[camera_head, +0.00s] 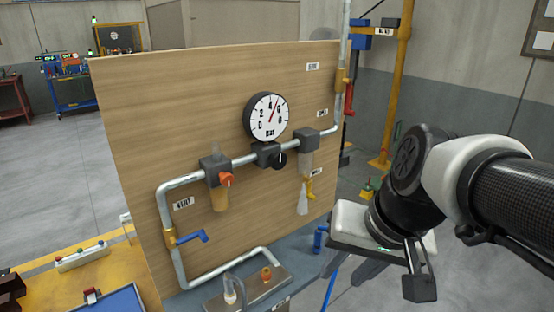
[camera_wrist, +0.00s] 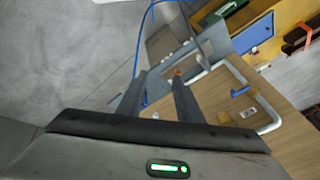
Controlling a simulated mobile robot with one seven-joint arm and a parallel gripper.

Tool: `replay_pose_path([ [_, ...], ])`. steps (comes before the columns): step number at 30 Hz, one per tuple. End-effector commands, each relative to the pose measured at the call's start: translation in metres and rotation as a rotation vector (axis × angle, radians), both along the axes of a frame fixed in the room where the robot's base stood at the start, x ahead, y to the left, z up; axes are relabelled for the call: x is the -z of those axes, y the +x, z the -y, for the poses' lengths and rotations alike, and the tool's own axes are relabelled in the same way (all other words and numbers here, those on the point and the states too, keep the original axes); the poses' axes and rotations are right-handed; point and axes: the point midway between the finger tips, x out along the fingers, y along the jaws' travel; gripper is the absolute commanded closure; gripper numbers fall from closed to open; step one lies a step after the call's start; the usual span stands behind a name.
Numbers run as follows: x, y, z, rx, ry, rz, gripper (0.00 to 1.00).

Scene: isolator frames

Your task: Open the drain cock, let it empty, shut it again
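A yellow drain cock (camera_head: 310,188) sits at the bottom of the clear bowl (camera_head: 306,160) under the right-hand dark unit on the wooden board. A small label is beside it, too small to read surely. A pale, tapered clear piece (camera_head: 302,205) hangs below the cock. I cannot tell the cock's setting or the liquid level. My gripper (camera_head: 354,270) is right of and below the cock, apart from it, in front of the board's right edge. In the wrist view my gripper (camera_wrist: 160,82) has its two fingers apart with nothing between them. The cock is not discernible there.
The board (camera_head: 150,110) carries a gauge (camera_head: 267,117), a black knob (camera_head: 278,160), an amber bowl (camera_head: 219,198) with an orange knob, a blue-handled valve (camera_head: 190,237) and a red-handled valve (camera_head: 348,98). A grey plate (camera_head: 225,300) with fittings lies in front. Open floor is at right.

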Motion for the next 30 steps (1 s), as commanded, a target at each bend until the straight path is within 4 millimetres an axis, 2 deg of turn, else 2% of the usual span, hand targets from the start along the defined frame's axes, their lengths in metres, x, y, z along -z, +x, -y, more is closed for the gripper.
replay_pose_path([
  [1, 0.014, 0.007, -0.001, 0.042, 0.051, -0.038, 0.68],
  [5, 0.040, 0.029, -0.007, 0.171, 0.216, -0.136, 0.68],
  [8, 0.067, 0.054, -0.013, 0.301, 0.393, -0.229, 0.68],
  [11, 0.090, 0.090, -0.027, 0.439, 0.660, -0.330, 0.68],
  [14, 0.107, 0.137, -0.025, 0.580, 0.947, -0.385, 0.68],
  [17, 0.122, 0.190, 0.000, 0.720, 1.231, -0.384, 0.68],
  [18, 0.128, 0.209, 0.015, 0.770, 1.335, -0.370, 0.68],
  [21, 0.144, 0.247, 0.056, 0.876, 1.555, -0.311, 0.68],
  [25, 0.159, 0.273, 0.103, 0.965, 1.735, -0.228, 0.68],
  [27, 0.163, 0.279, 0.116, 0.989, 1.783, -0.200, 0.68],
  [30, 0.164, 0.285, 0.122, 1.001, 1.810, -0.181, 0.68],
])
